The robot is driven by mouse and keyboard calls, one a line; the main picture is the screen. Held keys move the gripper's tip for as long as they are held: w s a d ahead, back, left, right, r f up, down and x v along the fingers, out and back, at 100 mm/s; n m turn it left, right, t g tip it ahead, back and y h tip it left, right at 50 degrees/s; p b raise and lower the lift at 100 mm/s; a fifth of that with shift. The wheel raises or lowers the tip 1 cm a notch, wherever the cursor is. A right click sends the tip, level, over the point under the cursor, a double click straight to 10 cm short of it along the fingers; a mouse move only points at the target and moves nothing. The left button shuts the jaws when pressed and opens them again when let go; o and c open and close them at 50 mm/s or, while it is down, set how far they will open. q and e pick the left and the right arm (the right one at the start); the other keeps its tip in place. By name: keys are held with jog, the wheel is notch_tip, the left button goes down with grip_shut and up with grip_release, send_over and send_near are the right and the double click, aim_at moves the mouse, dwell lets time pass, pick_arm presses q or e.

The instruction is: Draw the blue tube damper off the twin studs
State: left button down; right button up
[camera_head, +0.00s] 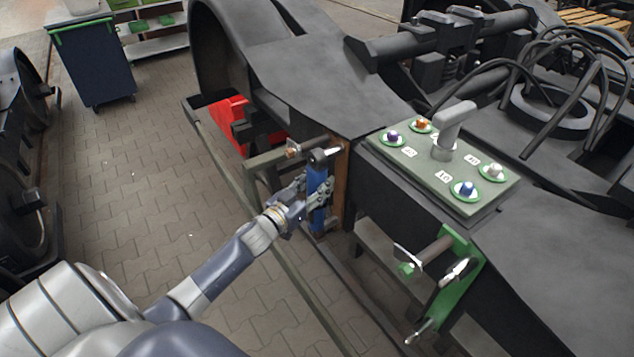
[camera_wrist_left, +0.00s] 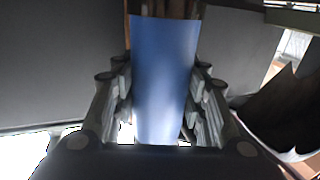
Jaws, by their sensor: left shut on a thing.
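The blue tube damper (camera_head: 317,206) stands nearly upright beside a rust-brown plate (camera_head: 342,188) on the bogie frame's side. A pale stud tip (camera_head: 333,150) shows at its dark upper eye; I cannot tell how far the eye sits on it. The lower eye and its stud are not clear. My left gripper (camera_head: 317,190) is shut on the tube's middle. In the left wrist view the blue tube (camera_wrist_left: 163,75) stands between both fingers. A green bracket (camera_head: 456,262) to the right carries two pale-tipped studs with nothing on them. My right gripper is not in view.
A green-grey panel (camera_head: 405,172) with coloured knobs and a grey handle lies on the frame (camera_head: 300,75). A rail (camera_head: 245,205) runs along the frame's near side. A red part (camera_head: 232,122) sits behind the damper. Paved floor (camera_head: 130,180) is open at left, with a bin (camera_head: 95,65) beyond.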

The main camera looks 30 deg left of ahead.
pick_arm(q)
jog(key=shift+r, duration=0.25)
jog(key=shift+s+a, duration=0.1)
jog(key=shift+s+a+r+p, duration=0.1)
jog(key=shift+s+a+p, duration=0.15)
jog(key=shift+s, duration=0.15)
jog(key=shift+s+a+p, duration=0.1)
jog(key=shift+s+p, duration=0.1)
jog(key=shift+s, duration=0.2)
jog(key=shift+s+a+p, duration=0.35)
jog(key=shift+s, duration=0.5)
jog(key=shift+s+a+p, duration=0.25)
jog(key=shift+s, duration=0.35)
jog(key=shift+s+a+p, duration=0.25)
jog(key=shift+s+a, duration=0.05)
jog(key=shift+s, duration=0.35)
jog(key=shift+s+a+p, duration=0.25)
jog(key=shift+s, duration=0.35)
